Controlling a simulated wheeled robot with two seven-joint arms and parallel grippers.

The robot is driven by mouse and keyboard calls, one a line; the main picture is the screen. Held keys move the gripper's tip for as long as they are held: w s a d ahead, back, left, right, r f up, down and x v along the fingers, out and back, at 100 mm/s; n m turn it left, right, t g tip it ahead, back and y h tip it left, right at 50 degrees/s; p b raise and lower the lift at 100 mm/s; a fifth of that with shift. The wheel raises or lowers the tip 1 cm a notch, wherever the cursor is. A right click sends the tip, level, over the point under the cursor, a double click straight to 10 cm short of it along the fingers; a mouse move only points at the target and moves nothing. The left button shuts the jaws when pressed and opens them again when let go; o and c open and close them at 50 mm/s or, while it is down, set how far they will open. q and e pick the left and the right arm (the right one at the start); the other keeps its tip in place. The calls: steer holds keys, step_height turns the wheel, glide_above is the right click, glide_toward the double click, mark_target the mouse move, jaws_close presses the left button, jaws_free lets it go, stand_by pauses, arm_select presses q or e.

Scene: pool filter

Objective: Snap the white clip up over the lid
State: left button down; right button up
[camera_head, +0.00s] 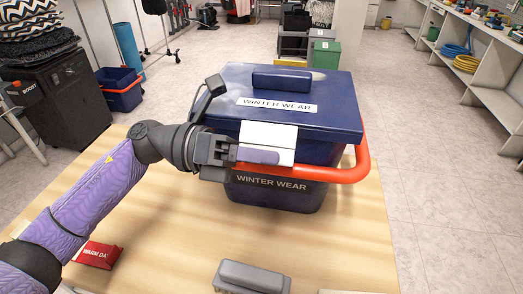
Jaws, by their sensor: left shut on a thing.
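A dark blue box (310,196) labelled WINTER WEAR stands on the wooden table, with its blue lid (335,105) on top. The white clip (262,132) is at the middle of the box's front, and its upper part overlaps the lid's front edge. I cannot tell whether it is latched. My left gripper (258,156) reaches in from the left and is shut on the clip's lower part, its lavender finger across the front. The fingers hide part of the clip. An orange handle (345,175) runs round the box's front and right side. My right gripper is not in view.
The wooden table (365,245) has bare room to the right of the box and in front of it. A red packet (98,255) lies at the left, near my left arm. A grey object (252,277) lies at the table's front. Shelves (490,85) stand far right.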

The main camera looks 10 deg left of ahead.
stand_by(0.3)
arm_select(q)
steer(key=c, duration=0.7)
jaws_free()
steer(key=a, duration=1)
